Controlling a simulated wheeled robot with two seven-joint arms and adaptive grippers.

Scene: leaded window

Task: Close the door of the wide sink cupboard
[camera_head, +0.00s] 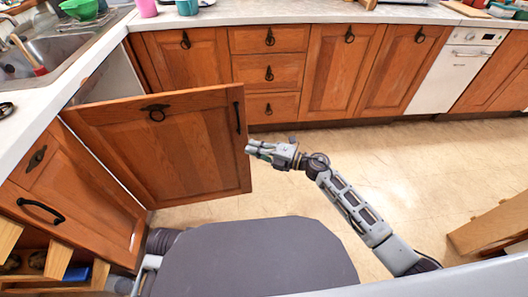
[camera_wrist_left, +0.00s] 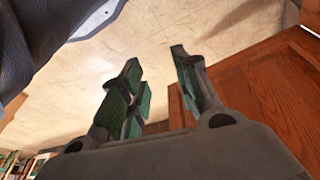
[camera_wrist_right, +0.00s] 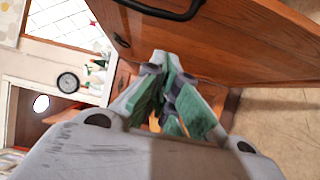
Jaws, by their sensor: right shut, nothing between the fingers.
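The door of the sink cupboard (camera_head: 165,150) is brown wood and stands wide open, sticking out into the room below the sink counter. It has a dark ring pull near its top and a black handle (camera_head: 238,117) by its free edge. My right gripper (camera_head: 250,148) is shut and empty, close beside that free edge; I cannot tell whether it touches. In the right wrist view its fingers (camera_wrist_right: 170,95) are together, with a wooden door panel and a black handle above them. My left gripper (camera_wrist_left: 158,85) is open and empty, over the floor near a wooden panel.
The sink (camera_head: 60,55) is set in the white counter at upper left. Wooden drawers (camera_head: 268,72) and a white dishwasher (camera_head: 450,72) line the back. An open drawer (camera_head: 50,262) is at lower left. A wooden piece (camera_head: 490,228) stands at right. The middle floor is clear.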

